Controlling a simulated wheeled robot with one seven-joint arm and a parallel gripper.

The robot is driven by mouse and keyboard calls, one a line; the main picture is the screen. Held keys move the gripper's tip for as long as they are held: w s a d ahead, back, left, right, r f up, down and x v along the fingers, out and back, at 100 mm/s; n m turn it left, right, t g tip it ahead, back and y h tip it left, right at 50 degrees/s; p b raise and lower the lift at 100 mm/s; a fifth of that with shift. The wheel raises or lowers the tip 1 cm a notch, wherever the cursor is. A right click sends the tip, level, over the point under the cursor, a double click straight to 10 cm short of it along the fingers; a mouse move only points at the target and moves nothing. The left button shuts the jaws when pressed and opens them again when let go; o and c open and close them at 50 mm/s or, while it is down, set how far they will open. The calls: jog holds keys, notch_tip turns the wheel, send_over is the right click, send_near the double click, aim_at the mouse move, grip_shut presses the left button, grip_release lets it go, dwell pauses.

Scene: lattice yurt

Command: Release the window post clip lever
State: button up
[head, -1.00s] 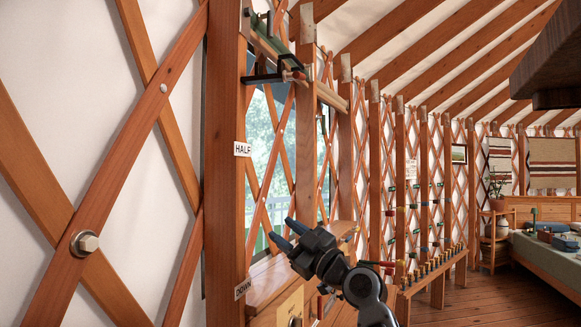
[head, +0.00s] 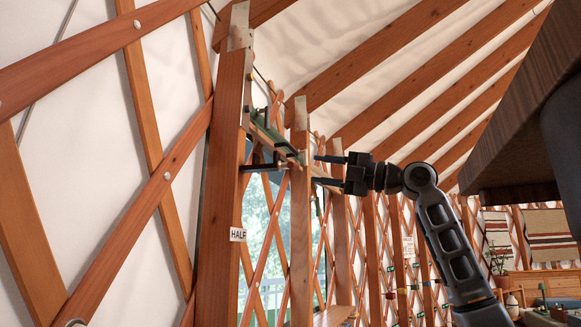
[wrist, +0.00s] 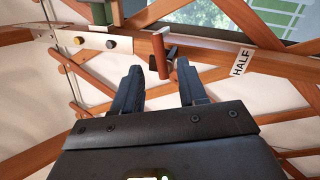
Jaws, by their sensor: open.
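The window post (head: 222,180) stands upright at left in the head view and carries a HALF label (head: 237,234). It runs across the wrist view, with the label (wrist: 242,61) right of centre. A black bracket (head: 262,165) projects from the post above the label. In the wrist view a short red-brown bar (wrist: 160,55) and a red-orange cylinder (wrist: 183,72) show near a dark fitting on the post; which is the clip lever I cannot tell. My gripper (head: 316,169) is open and points left towards the bracket. In the wrist view the bar appears between the fingertips (wrist: 158,72); contact is unclear.
A green roll (head: 272,132) and a wooden rail lie beside the bracket, in front of the window (head: 262,235). Lattice slats (head: 150,195) cross the wall at left. A dark overhanging block (head: 520,130) is at upper right.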

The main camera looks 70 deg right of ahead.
aim_at(297, 166)
jog(key=p+x, duration=0.2)
jog(key=x, duration=0.5)
jog(key=shift+w+r, duration=0.1)
jog(key=shift+w, duration=0.25)
grip_shut()
